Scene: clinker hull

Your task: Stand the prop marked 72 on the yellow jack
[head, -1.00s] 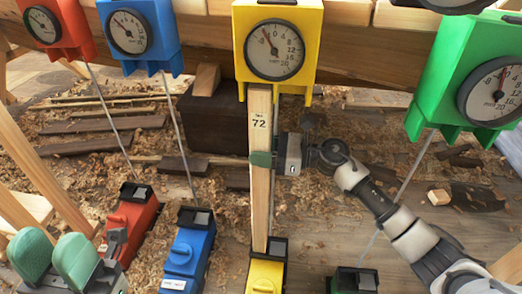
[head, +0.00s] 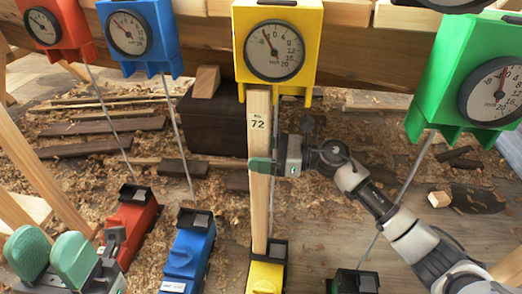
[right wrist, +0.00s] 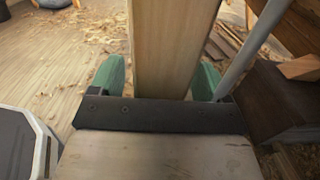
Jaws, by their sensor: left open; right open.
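The prop marked 72 (head: 259,200) is a long pale wooden post. It stands near upright with its foot at the yellow jack's (head: 265,276) dark head and its top just under the yellow gauge (head: 276,50). I cannot tell whether its top touches anything. My right gripper (head: 262,166) is around the upper half of the prop, open, with a green finger on each side. The right wrist view shows the prop (right wrist: 172,50) between the fingers (right wrist: 158,80). My left gripper (head: 50,258) is open and empty at the lower left, away from the prop.
Red (head: 132,218), blue (head: 187,252) and green (head: 353,281) jacks stand beside the yellow one, under red, blue and green gauges (head: 490,80). Thin grey rods run between gauges and jacks. A dark block (head: 205,125) stands behind the prop. Shavings and planks litter the floor.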

